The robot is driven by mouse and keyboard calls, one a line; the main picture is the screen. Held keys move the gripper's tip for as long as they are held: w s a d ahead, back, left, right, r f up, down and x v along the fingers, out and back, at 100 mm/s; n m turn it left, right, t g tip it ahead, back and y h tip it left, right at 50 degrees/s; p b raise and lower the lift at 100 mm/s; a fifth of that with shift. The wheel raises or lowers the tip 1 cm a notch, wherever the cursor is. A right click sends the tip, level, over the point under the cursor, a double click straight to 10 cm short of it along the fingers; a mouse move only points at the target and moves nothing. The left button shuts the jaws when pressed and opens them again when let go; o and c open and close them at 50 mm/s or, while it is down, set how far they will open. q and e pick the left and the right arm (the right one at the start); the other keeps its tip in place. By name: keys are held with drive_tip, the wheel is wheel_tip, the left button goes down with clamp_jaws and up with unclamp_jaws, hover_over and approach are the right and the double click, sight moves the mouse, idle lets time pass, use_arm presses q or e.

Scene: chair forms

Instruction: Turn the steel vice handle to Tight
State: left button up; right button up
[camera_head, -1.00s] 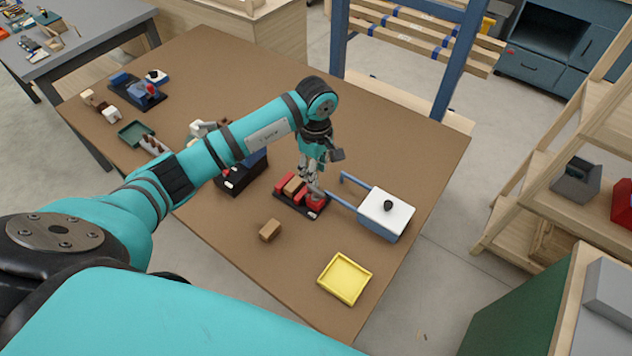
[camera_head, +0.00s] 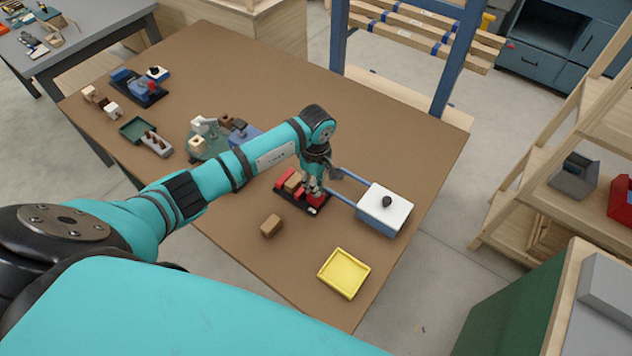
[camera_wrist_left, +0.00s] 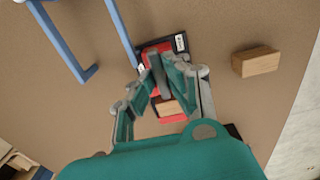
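The red vice (camera_head: 287,181) sits on a dark base on the brown table, with a wooden block (camera_head: 293,182) between its red jaws. In the left wrist view the vice (camera_wrist_left: 166,47) is partly hidden by my fingers. Its grey steel handle (camera_wrist_left: 159,76) shows between the fingertips. A small white label (camera_wrist_left: 180,43) is on the base; I cannot read it. My left gripper (camera_head: 312,186) points down over the front end of the vice. In the left wrist view its fingers (camera_wrist_left: 164,77) are apart, one on each side of the handle; contact is unclear. My right gripper is out of view.
A loose wooden block (camera_head: 271,225) and a yellow tray (camera_head: 344,273) lie in front. Other fixtures stand at the far left. The front table area between is clear.

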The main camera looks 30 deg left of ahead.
use_arm(q)
clamp_jaws()
drive_tip(key=shift+f+n+b, duration=0.1)
drive_tip(key=shift+n+b, duration=0.3)
drive_tip(key=shift+b, duration=0.25)
drive_tip(key=shift+w+n+b, duration=0.1)
drive_tip(key=shift+n+b, duration=0.95)
drive_tip(key=shift+n, duration=0.05)
drive_tip(key=n+b, duration=0.2)
drive_tip(key=n, duration=0.3)
drive_tip(key=shift+b, duration=0.35)
drive_tip(key=n+b, duration=0.1)
drive_tip(key=n, duration=0.4)
drive_tip(key=shift+b, duration=0.35)
drive_tip(key=shift+n+b, duration=0.6)
drive_tip(key=shift+n, duration=1.7)
drive_tip(key=shift+r, duration=0.2)
drive_tip(key=o, duration=0.6)
unclamp_jaws()
